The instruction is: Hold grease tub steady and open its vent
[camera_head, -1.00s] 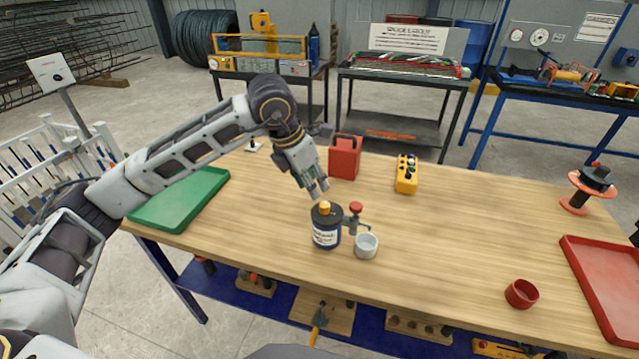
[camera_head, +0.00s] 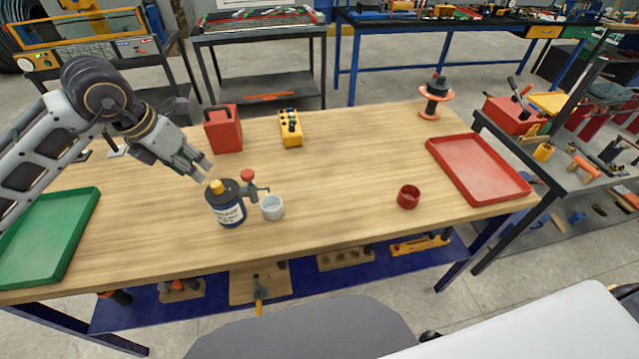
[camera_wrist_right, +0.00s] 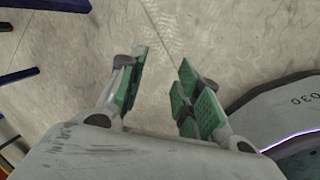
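The grease tub (camera_head: 230,213) is a dark blue can with a white label, upright on the wooden table. A yellow cap (camera_head: 217,186) sits on its lid. A red knob (camera_head: 247,175) on a side fitting rises at its right, above a small pale grey cup (camera_head: 271,208) on the table. My left gripper (camera_head: 205,169) is in the air just above and behind the tub, its fingertips apart and empty, not visibly touching it. My right gripper (camera_wrist_right: 163,78) is open and empty over the concrete floor in the right wrist view; it is outside the head view.
A green tray (camera_head: 45,240) lies at the left and a red tray (camera_head: 480,170) at the right. A red canister (camera_head: 224,130) and a yellow control box (camera_head: 290,128) stand behind the tub. A red cup (camera_head: 408,197) stands right of centre. The table's middle is clear.

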